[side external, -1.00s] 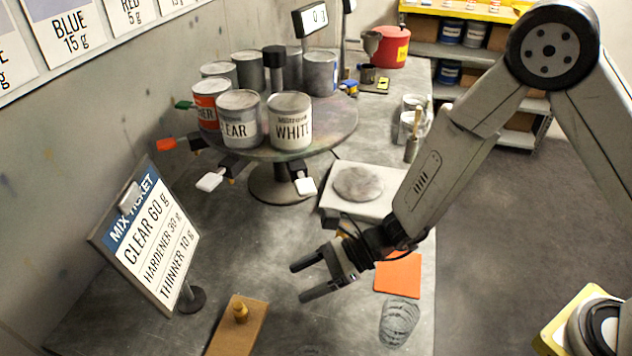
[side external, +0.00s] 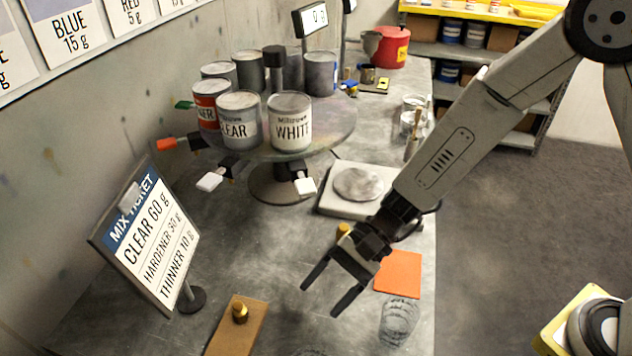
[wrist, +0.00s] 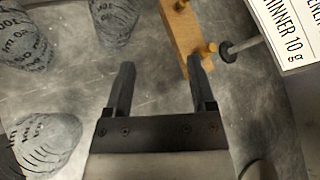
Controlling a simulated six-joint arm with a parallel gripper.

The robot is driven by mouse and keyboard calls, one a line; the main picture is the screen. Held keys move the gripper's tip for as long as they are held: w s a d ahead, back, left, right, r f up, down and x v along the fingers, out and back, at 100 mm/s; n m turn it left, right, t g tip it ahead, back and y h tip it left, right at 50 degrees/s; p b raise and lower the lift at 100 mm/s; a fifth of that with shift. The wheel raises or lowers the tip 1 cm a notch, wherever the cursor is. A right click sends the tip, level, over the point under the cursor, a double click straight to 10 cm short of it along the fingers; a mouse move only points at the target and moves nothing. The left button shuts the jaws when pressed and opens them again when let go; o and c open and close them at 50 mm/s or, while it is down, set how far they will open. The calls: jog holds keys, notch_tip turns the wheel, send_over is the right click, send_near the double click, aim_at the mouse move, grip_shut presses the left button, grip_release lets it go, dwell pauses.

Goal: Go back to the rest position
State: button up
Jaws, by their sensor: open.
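My gripper (side external: 322,298) is open and empty, above the grey bench in the side view. Its fingers point down and to the left, between the wooden strip and the orange mat. In the wrist view my gripper (wrist: 160,65) shows two parted fingers with only bare bench between them. The right fingertip overlaps the lower end of the wooden strip (wrist: 180,35) in that picture; whether they touch cannot be told.
A clear cup (side external: 398,320) stands before the orange mat (side external: 398,274). The mix ticket stand (side external: 150,240) is left, near the wooden strip (side external: 230,335). The scale (side external: 335,205) and turntable with cans (side external: 300,150) are behind. Printed cups (wrist: 45,140) show in the wrist view.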

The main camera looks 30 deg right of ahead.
jog(key=d+r+n+t+h, duration=0.1)
jog(key=d+n+h, duration=0.3)
jog(key=d, duration=1)
jog(key=s+d+r+n+t+h, duration=0.1)
jog(key=d+n+t+h, duration=0.2)
jog(key=d, duration=1.1)
jog(key=n+h, duration=0.2)
jog(key=h, duration=0.3)
jog(key=shift+s+d+n+t, duration=0.25)
jog(key=shift+d+n+t, duration=0.05)
jog(key=shift+d+t, duration=0.1)
jog(key=shift+r, duration=0.1)
